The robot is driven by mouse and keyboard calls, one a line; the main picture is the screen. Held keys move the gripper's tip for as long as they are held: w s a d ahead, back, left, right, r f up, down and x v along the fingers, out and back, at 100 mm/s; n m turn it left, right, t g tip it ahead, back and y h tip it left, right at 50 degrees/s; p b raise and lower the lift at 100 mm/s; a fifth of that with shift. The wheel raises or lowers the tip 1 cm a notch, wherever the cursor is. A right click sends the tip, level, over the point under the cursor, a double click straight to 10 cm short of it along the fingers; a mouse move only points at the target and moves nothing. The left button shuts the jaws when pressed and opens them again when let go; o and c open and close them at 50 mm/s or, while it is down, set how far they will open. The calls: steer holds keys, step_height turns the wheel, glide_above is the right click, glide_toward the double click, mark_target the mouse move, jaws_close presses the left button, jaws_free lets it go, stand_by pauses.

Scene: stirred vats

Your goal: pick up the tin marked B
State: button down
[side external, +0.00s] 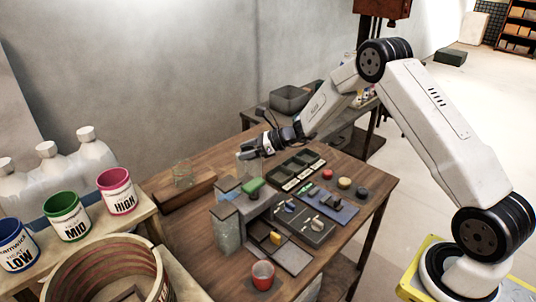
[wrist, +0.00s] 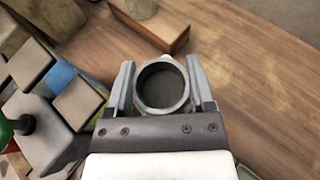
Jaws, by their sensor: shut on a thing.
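My gripper (wrist: 160,68) is shut on a round grey open-topped vessel (wrist: 163,109), with one finger on each side of its rim. Its inside looks dark, and no letter on it can be read. In the side external view my gripper (side external: 252,149) hangs above the middle of the wooden table, near its back edge, with the pale vessel at its tips. I cannot tell from these frames whether this is the tin marked B. Small round pieces in red (side external: 327,174), yellow (side external: 344,183) and dark grey (side external: 362,192) stand on the table's right side.
A wooden block (side external: 184,190) with a glass piece lies left of the gripper. A grey machine (side external: 229,228) with a green top part stands in front. Dark trays (side external: 300,172) and a red cup (side external: 262,275) are on the table. LOW, MID and HIGH cans stand far left.

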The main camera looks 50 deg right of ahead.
step_height(320, 180, up, 9)
steer(key=shift+r, duration=0.2)
stand_by(0.3)
stand_by(0.5)
